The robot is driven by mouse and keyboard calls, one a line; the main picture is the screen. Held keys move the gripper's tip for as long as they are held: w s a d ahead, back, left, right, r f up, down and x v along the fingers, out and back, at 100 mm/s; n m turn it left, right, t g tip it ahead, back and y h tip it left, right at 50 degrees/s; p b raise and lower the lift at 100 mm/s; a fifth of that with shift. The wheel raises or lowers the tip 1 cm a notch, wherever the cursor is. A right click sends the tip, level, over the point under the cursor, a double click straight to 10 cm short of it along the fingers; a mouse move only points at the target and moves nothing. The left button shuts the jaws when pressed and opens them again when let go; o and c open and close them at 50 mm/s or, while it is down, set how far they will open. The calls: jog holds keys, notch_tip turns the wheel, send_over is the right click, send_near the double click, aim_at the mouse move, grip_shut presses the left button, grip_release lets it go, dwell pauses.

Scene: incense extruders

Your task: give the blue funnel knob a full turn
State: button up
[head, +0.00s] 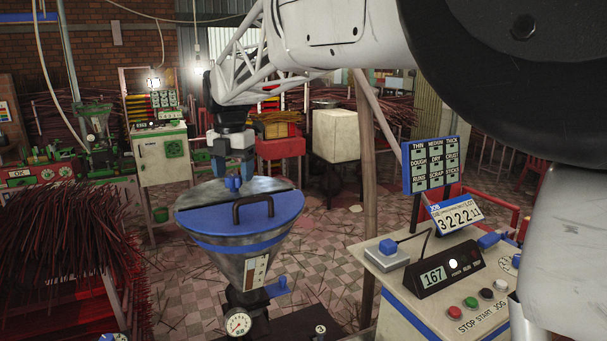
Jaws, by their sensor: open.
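The metal funnel (235,268) stands at the centre left, with a blue band and a blue half lid (240,217) that has a dark handle. A small blue knob (233,184) stands on top of the funnel near the middle of its lid. My gripper (233,172) points down just above this knob, its jaws open. The fingertips are close around or just behind the knob's top; contact cannot be told. Another blue handle-like part (278,286) sticks out low on the funnel's right side.
A pressure gauge (238,323) sits below the funnel. A control console (440,290) with buttons and displays stands at the right, beside a wooden post (370,200). Bundles of incense sticks (60,230) fill the left. Tiled floor is open behind the funnel.

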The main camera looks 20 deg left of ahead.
jog(key=shift+f, duration=0.75)
jog(key=c, duration=0.9)
jog(key=shift+m, duration=0.5)
